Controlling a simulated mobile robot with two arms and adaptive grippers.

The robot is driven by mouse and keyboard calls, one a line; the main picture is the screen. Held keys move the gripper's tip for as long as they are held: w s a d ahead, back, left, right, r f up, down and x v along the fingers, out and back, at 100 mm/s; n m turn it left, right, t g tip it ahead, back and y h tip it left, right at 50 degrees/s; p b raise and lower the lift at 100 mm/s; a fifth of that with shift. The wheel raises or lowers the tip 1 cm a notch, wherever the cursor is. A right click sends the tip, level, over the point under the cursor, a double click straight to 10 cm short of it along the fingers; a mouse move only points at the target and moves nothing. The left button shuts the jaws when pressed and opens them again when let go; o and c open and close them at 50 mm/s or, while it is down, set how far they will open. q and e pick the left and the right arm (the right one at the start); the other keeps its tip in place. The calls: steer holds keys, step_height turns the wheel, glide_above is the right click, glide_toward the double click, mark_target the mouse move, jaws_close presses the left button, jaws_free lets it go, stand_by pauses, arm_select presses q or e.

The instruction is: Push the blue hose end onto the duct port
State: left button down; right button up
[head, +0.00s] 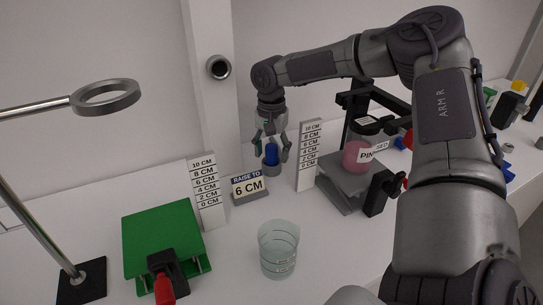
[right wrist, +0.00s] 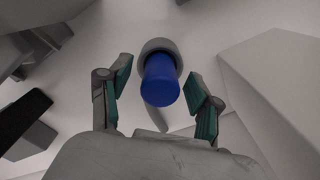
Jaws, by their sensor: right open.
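The blue hose end (head: 271,154) stands upright at the back of the table, between the fingers of my right gripper (head: 272,160). In the right wrist view the blue hose end (right wrist: 161,82) lies between the two teal-padded fingers of the right gripper (right wrist: 161,74), with a visible gap on each side. The gripper is open and points down. A grey round piece sits at the hose end's far end; how they join is unclear. The duct port (head: 218,67), a dark round opening with a grey rim, is on the white column, up and left of the gripper. My left gripper is out of view.
A "6 CM" sign (head: 249,187) and two height scales (head: 207,192) (head: 309,154) stand close to the gripper. A glass beaker (head: 278,262), a green platform (head: 150,232), a ring stand (head: 106,98) and a grey lift with a pink jar (head: 355,157) are nearby.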

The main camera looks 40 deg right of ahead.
steer(key=shift+f, duration=0.2)
jaws_close()
steer(key=shift+r, duration=0.1)
steer(key=shift+r, duration=0.1)
